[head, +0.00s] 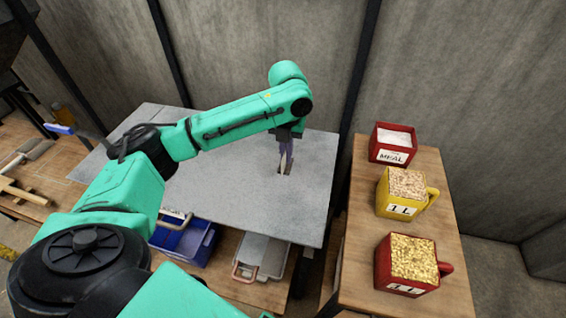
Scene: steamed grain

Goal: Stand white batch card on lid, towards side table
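My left gripper (285,168) points down over the right part of a flat grey surface (250,208). Its dark fingers look close together. A thin pale sliver shows at the fingertips, too small to tell whether it is a card seen edge-on or part of the fingers. I cannot make out the white batch card for certain. No separate lid is clear; I cannot tell whether the grey surface is one. The wooden side table (345,285) stands to the right of the grey surface. My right gripper is not in view.
On the side table stand a red box labelled MEAL (391,157), a yellow mug (388,200) of grain and a red mug (380,262) of grain. A blue crate (205,247) and a grey case (262,252) sit below the grey surface, which is otherwise bare.

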